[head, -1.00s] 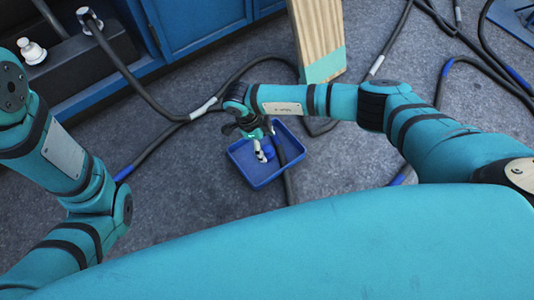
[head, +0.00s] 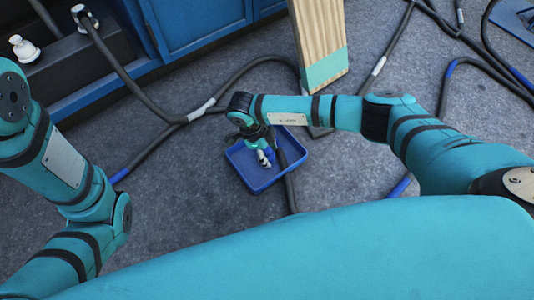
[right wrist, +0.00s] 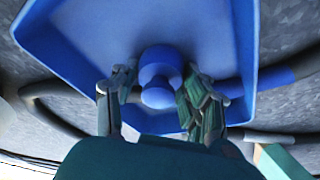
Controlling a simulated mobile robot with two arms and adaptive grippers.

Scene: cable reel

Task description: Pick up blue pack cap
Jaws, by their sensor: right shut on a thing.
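The blue cap (right wrist: 160,72) has a round knob and a wider body. It shows in the right wrist view between the two fingers of my right gripper (right wrist: 158,92). In the head view this gripper (head: 265,156) points down into a blue tray (head: 262,188) on the floor and is shut on the cap, which is mostly hidden there by the fingers. In the right wrist view the cap is in front of the tray's floor (right wrist: 90,30); I cannot tell whether it touches it. My left arm shows at the left, but its gripper is out of view.
A dark cable (head: 290,190) runs over the tray's right side. More cables lie across the grey floor. A wooden board (head: 318,35) stands behind the tray. A blue cabinet (head: 200,25) is at the back left, with white fittings (head: 25,48) on a dark ledge.

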